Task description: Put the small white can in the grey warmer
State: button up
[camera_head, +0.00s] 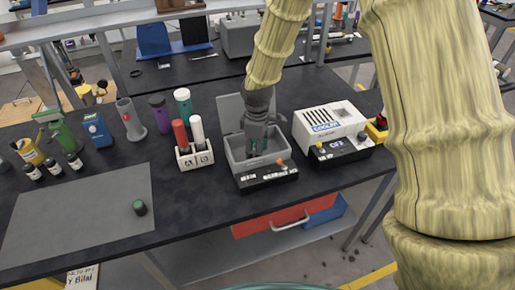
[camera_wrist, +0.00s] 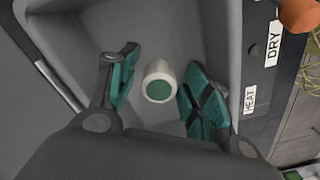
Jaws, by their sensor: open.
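The grey warmer (camera_head: 235,150) is an open grey box with its lid raised behind it and a black control panel with an orange knob in front. My gripper (camera_head: 259,143) reaches down into it from above. In the wrist view, the small white can (camera_wrist: 160,80) with a green end is inside the warmer (camera_wrist: 222,40), between my open gripper's teal fingers (camera_wrist: 158,62). A gap shows on its left; the right finger is close, and I cannot tell whether it touches. The can is hidden in the head view.
A white cooler (camera_head: 330,122) stands right of the warmer. A white holder (camera_head: 195,158) with red and white tubes stands left. A dark green-topped can (camera_head: 139,207) is on the grey mat (camera_head: 80,215), which is otherwise clear. Bottles stand farther left.

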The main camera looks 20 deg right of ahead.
notch_tip(320, 180, up, 12)
jog(key=b, duration=0.2)
jog(key=shift+b, duration=0.3)
dwell(0.3)
jog(key=shift+r, duration=0.1)
dwell(1.0)
